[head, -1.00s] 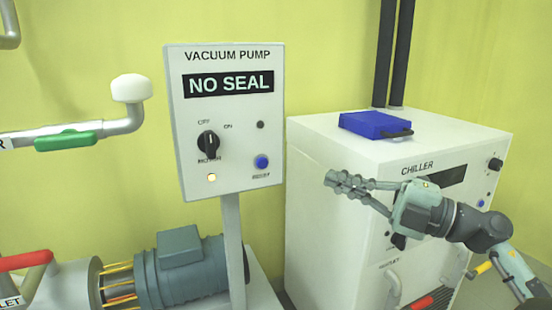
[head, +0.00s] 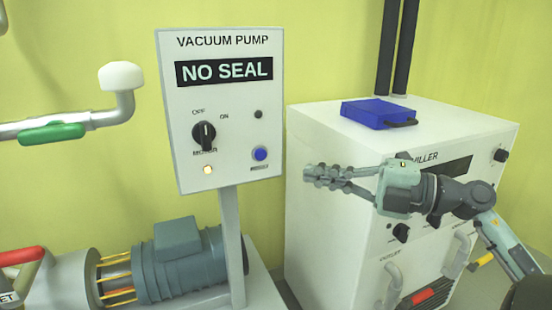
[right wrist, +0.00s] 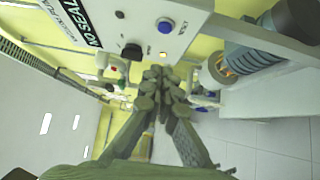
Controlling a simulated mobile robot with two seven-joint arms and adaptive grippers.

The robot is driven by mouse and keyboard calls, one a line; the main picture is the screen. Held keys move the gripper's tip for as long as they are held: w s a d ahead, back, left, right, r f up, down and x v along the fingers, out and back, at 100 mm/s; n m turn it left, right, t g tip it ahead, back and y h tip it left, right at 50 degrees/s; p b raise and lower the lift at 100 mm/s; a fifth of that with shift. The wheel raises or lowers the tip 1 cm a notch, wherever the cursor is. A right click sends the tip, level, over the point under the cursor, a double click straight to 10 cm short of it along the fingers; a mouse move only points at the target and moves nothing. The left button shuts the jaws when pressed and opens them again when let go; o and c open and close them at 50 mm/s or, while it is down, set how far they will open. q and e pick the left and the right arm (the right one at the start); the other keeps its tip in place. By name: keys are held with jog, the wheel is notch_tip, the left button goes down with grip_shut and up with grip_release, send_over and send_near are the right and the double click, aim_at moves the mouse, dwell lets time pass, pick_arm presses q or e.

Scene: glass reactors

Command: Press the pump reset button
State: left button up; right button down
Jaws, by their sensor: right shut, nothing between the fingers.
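The blue reset button (head: 260,154) is at the lower right of the white vacuum pump panel (head: 220,180), whose display (head: 224,70) reads "NO SEAL". My right gripper (head: 308,174) is shut and empty, pointing left, to the right of the panel and a little lower than the button in the head view. A gap shows between its fingertips and the panel edge in that view. In the right wrist view the blue button (right wrist: 165,26) is above the closed fingertips (right wrist: 158,72), with space between them. My left gripper is not in view.
A black knob (head: 204,135) and a lit lamp (head: 208,169) are on the panel's left side. The white chiller (head: 340,235) stands behind my right gripper, with a blue box (head: 378,113) on top. A pump motor (head: 190,262) lies below the panel.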

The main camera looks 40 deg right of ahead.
aim_at(257, 157)
pick_arm(q)
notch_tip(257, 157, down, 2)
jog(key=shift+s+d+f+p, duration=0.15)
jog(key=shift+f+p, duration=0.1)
jog(key=shift+p, duration=0.15)
pick_arm(e)
jog(key=w, duration=0.3)
jog(key=w+a, duration=0.1)
jog(key=w, duration=0.2)
jog(key=w+a, duration=0.1)
jog(key=w, duration=0.2)
jog(key=shift+w+a, duration=0.2)
jog(key=shift+d, duration=0.1)
